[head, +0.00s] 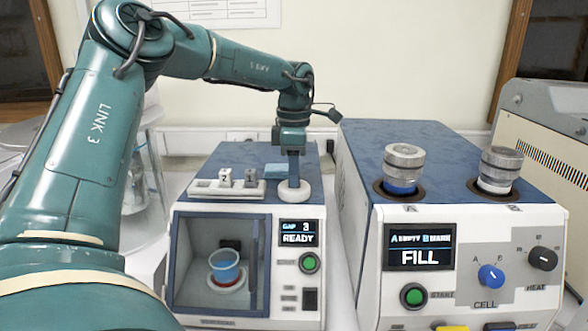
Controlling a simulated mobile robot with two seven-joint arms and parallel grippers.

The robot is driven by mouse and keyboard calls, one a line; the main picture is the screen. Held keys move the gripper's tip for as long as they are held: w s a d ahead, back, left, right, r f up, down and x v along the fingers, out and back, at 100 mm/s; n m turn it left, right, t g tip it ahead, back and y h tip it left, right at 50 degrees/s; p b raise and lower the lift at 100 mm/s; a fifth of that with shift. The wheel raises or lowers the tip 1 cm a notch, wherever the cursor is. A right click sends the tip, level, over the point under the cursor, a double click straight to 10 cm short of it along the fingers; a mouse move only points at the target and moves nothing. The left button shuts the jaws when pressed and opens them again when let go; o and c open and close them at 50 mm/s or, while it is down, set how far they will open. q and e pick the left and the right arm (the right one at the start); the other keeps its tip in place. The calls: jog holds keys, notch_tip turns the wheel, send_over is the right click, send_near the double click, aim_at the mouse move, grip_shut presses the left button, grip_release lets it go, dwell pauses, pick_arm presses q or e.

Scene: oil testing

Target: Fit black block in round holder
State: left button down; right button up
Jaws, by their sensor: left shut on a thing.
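My left gripper (293,176) points straight down over the round holder (293,194), a white ring on top of the left machine. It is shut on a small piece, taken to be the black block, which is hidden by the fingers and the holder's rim. The fingertips reach down to the holder's opening. I cannot tell how deep the block sits or whether it touches the holder. My right gripper is out of view.
The left machine's chamber (180,262) contains a blue cup (225,262). The larger machine (350,190) with two metal-capped cells stands close on the right.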

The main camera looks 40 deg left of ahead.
pick_arm(q)
jog(key=c, duration=1.2)
grip_release()
jog(key=shift+o, duration=0.2)
notch_tip(320, 180, up, 13)
